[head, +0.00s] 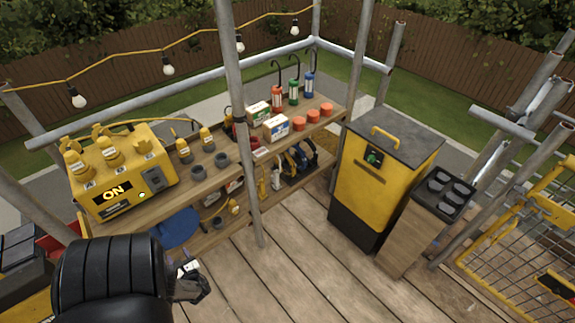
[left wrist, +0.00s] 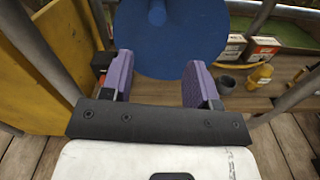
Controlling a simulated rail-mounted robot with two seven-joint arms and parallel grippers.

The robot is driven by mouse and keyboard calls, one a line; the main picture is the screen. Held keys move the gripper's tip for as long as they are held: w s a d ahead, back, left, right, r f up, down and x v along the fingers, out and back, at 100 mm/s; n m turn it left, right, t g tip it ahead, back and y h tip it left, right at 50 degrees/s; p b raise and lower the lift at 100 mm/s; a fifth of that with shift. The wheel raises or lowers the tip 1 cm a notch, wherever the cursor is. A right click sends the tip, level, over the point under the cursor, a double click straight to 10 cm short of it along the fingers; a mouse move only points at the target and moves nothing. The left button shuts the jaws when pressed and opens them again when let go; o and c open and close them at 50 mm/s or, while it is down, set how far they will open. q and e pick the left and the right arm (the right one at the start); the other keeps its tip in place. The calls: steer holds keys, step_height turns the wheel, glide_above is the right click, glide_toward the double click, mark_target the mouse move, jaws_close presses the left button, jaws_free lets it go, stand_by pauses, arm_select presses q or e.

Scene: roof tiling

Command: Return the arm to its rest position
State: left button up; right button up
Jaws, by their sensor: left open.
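My left arm (head: 110,275) comes in at the lower left of the head view as a large black ribbed link. Its gripper (head: 192,287) is partly hidden behind it, low in front of the shelf. In the left wrist view, my left gripper (left wrist: 158,82) has its two purple-padded fingers wide apart, with nothing held between them. A blue round object with a knob (left wrist: 165,40) lies beyond the fingertips; a blue disc (head: 178,228) also shows on the lower shelf in the head view. My right gripper is in neither view.
A wooden shelf (head: 215,187) carries a yellow power box (head: 118,172), cartons, lanterns and orange caps. A yellow bin (head: 377,170) stands at the right. Metal scaffold poles (head: 247,125) rise around the deck. The plank floor (head: 300,260) is clear at centre front.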

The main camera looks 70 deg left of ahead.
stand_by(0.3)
arm_select(q)
steer(key=w+d+f+n+g+h, duration=0.1)
steer(key=w+d+n+h, duration=0.1)
steer(key=w+d+n, duration=0.25)
steer(key=w+d+f+n+h, duration=0.2)
steer(key=w+d+n+h, duration=0.15)
steer(key=w, duration=0.25)
steer(key=w+d+r+n+t+h, duration=0.2)
steer(key=w+d+r+t+h, duration=0.15)
steer(key=w+d, duration=0.55)
steer(key=w+d+r+n+t+h, duration=0.25)
steer(key=w+d+r, duration=0.25)
steer(key=w+d, duration=0.4)
steer(key=w+d+r+t+h, duration=0.25)
steer(key=d+r, duration=0.35)
steer(key=r, duration=0.4)
steer(key=w+d+r+t+h, duration=0.1)
steer(key=d+r+t+h, duration=0.2)
steer(key=d+r, duration=0.5)
steer(key=s+a+n+g, duration=0.1)
steer(key=s+n+g, duration=0.1)
steer(key=s, duration=0.2)
step_height(320, 180, up, 29)
steer(key=p, duration=2.7)
steer(key=shift+f+t+p, duration=0.15)
steer(key=shift+t+p, duration=0.15)
steer(key=shift+t, duration=0.05)
